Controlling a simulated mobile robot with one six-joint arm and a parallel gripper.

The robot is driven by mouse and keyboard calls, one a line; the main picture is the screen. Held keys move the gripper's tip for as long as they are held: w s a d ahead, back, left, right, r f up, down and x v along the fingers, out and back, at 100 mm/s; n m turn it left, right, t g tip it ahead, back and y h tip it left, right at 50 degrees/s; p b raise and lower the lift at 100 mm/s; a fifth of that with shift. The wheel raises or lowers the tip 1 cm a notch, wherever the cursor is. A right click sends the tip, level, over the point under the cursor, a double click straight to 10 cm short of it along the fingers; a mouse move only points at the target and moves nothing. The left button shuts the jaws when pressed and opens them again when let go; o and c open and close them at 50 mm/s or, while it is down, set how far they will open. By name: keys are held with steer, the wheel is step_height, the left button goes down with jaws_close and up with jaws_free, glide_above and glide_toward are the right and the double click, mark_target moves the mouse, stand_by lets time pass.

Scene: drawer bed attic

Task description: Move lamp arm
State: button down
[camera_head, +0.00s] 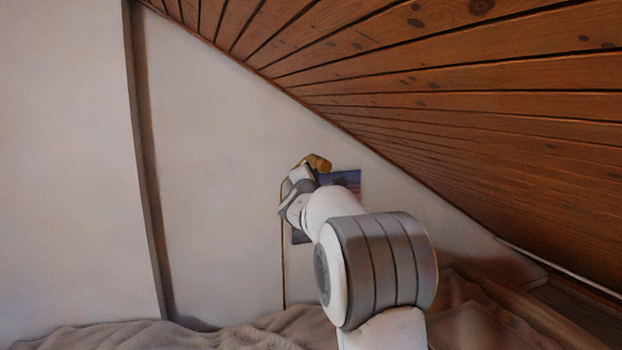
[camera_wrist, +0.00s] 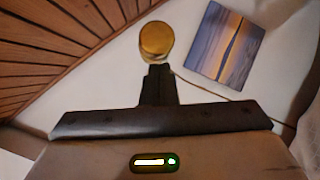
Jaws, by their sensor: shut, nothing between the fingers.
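The lamp shows in the head view as a small gold-yellow head (camera_head: 319,163) on the white wall, just beyond the end of my arm. In the wrist view the round gold lamp head (camera_wrist: 156,39) is right ahead of my fingertips. My gripper (camera_wrist: 158,70) is shut, its black fingers together and empty. The fingertips are at or very near the lamp head's lower edge; I cannot tell whether they touch. A thin dark line, perhaps the lamp's arm or cord, runs to the lower right in the wrist view. In the head view my arm hides much of the lamp.
A blue and orange sunset picture (camera_wrist: 225,45) hangs beside the lamp; it is partly behind my arm in the head view (camera_head: 349,180). The sloped wooden ceiling (camera_head: 450,80) closes in from the upper right. Rumpled bedding (camera_head: 150,336) lies below.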

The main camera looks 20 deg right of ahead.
steer(key=d+f+b+v, duration=0.15)
steer(key=b+v, duration=0.35)
steer(key=v, duration=0.6)
steer(key=s+f+m+g+p, duration=0.1)
steer(key=s+f+m+g, duration=0.45)
steer(key=s, duration=0.35)
steer(key=s+f+m+g+p, duration=0.2)
steer(key=s+f+m+g, duration=0.2)
steer(key=s+f+m, duration=0.4)
steer(key=s+a+f+m+g+y, duration=0.1)
steer(key=s+a+f+y, duration=0.2)
steer(key=s, duration=0.3)
steer(key=s+a+f+m+g+y+p, duration=0.1)
steer(key=s+a+f+g+y, duration=0.1)
steer(key=s, duration=0.5)
steer(key=s+a+f+m+g+y+p, duration=0.1)
steer(key=s+a+f+m+y, duration=0.1)
steer(key=s+a+f+y, duration=0.2)
steer(key=s+a+f, duration=0.2)
steer(key=a, duration=0.2)
steer(key=shift+s+f+g+y, duration=0.15)
steer(key=shift+s+g+y, duration=0.15)
steer(key=shift+s+g, duration=0.1)
